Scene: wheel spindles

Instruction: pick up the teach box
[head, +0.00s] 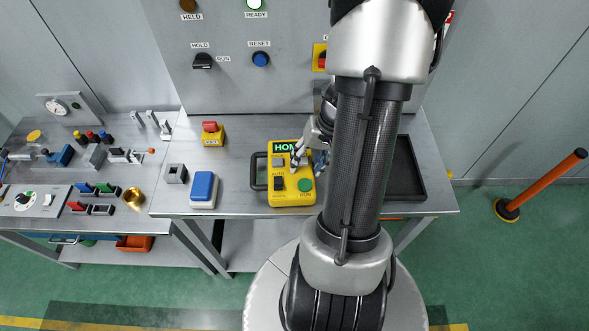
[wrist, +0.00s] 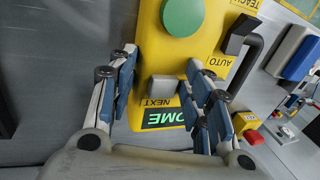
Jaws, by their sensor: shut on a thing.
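The teach box (head: 292,190) is yellow, with a screen reading HOME, a green button, a black switch and a dark side handle. It is on the grey bench top in the head view; I cannot tell whether it is lifted. My gripper (head: 308,160) reaches its upper right part and is shut on it. In the wrist view the teach box (wrist: 176,55) fills the middle, and my gripper (wrist: 163,62) has fingers on both sides of its grey button. One finger is at the box's edge, the others overlap its face. The finger contact is partly hidden.
A black tray (head: 418,172) lies to the right, partly behind my arm. A control panel (head: 230,85) rises behind.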

